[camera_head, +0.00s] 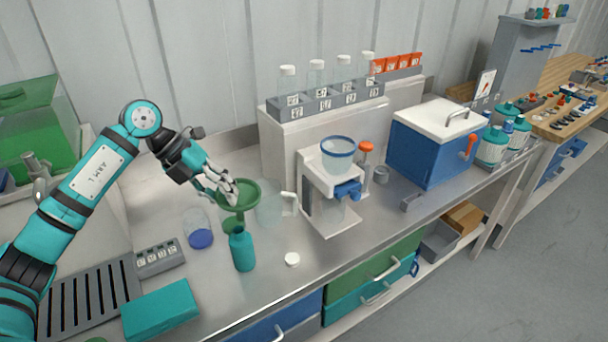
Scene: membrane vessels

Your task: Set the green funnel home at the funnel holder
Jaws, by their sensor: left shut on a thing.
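The green funnel (241,196) has a wide round rim and a narrow stem pointing down. My left gripper (229,192) is shut on the left side of its rim. The stem lines up with the mouth of a teal bottle (242,251) standing on the bench. I cannot tell whether the stem tip is inside the neck or just above it. I cannot clearly make out which fixture is the funnel holder. A white stand (321,179) to the right holds a clear cup with a blue rim (337,153). My right gripper is not in view.
A clear beaker with blue liquid (200,232) stands left of the bottle, and a clear handled jug (270,208) close behind it. A white cap (292,259) lies to the right. A teal box (160,309) is at front left. A blue cooler (432,148) stands farther right.

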